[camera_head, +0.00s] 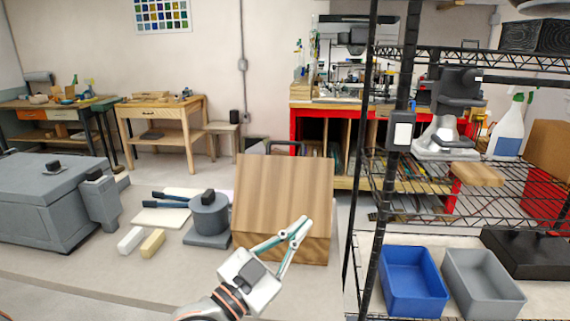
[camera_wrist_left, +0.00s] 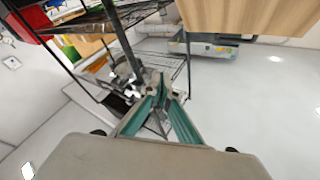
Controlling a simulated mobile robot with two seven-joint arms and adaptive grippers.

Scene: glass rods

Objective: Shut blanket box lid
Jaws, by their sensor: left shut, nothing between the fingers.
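The wooden blanket box (camera_head: 284,190) is on the floor in the middle of the head view. Its broad wood-grained lid panel faces up toward me, with a short front wall below it. I cannot tell how far open the lid is. My left gripper (camera_head: 299,230) is in front of the box's lower right part in the head view, its fingers shut and empty. In the left wrist view the gripper's teal fingers (camera_wrist_left: 161,90) come together at the tips, and a wooden panel (camera_wrist_left: 250,15) shows at the upper right, apart from them. My right gripper is not visible.
A wire shelf rack (camera_head: 440,215) stands close on the right, with a blue bin (camera_head: 412,308) and a grey bin (camera_head: 485,285) low on it. A grey cylinder on a base (camera_head: 209,216) stands left of the box. A large grey chest (camera_head: 40,200) is farther left.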

